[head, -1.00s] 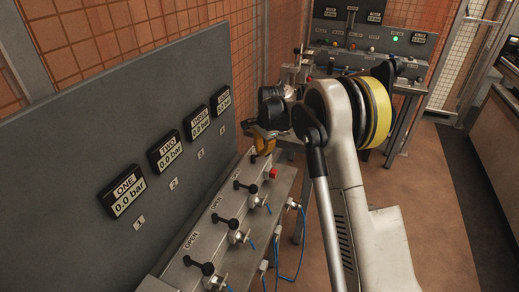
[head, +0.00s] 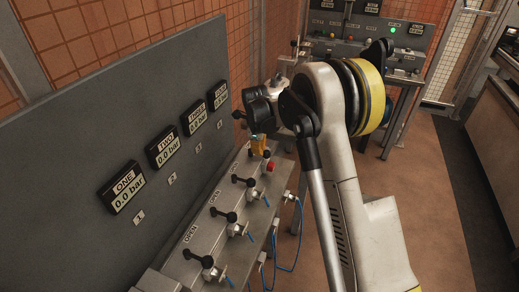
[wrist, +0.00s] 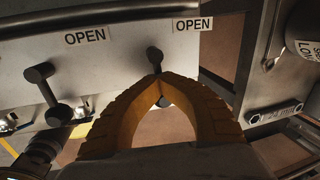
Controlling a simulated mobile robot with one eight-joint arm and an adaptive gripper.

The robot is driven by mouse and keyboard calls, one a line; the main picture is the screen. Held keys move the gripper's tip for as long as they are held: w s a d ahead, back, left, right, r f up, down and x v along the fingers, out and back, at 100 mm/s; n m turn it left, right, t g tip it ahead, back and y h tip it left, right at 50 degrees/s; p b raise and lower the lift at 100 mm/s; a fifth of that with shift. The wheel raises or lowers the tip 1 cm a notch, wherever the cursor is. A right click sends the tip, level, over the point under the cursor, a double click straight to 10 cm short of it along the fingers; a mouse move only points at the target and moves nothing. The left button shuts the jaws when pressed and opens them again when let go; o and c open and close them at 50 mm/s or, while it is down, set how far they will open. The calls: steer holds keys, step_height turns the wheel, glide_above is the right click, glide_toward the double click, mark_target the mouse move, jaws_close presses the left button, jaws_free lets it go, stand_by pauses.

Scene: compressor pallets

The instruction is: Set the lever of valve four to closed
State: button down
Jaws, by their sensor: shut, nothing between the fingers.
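Valve four's lever is the farthest in the row on the grey bench. It shows in the wrist view as a dark lever with a ball end (wrist: 154,54), beside an OPEN label (wrist: 193,24). My gripper (wrist: 160,80) has its yellow fingers shut, tips together and empty, at this lever. The tips overlap the lever's shaft, and a dark part of it shows between the fingers. I cannot tell whether they touch. In the head view my gripper (head: 258,152) hides part of the lever, so its exact angle is unclear.
Nearer levers (head: 243,181), (head: 230,216) and (head: 205,262) stand along the bench; one shows in the wrist view (wrist: 42,82). A red knob (head: 270,167) sits close to my gripper. Pressure displays (head: 123,188) line the grey panel. Blue hoses (head: 295,255) hang at right.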

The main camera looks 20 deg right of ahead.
steer(key=shift+s+d+f+m, duration=0.1)
steer(key=shift+s+d+m, duration=0.2)
steer(key=shift+m, duration=0.3)
steer(key=shift+a, duration=0.1)
steer(key=c, duration=2.1)
jaws_free()
steer(key=shift+c, duration=0.2)
steer(key=o, duration=0.5)
steer(key=shift+o, duration=0.5)
steer(key=shift+d, duration=0.25)
steer(key=shift+a+r, duration=0.2)
steer(key=shift+a, duration=0.05)
step_height(320, 180, up, 11)
steer(key=s, duration=0.2)
steer(key=shift+a+r, duration=0.2)
steer(key=shift+a, duration=0.25)
steer(key=shift+c, duration=0.4)
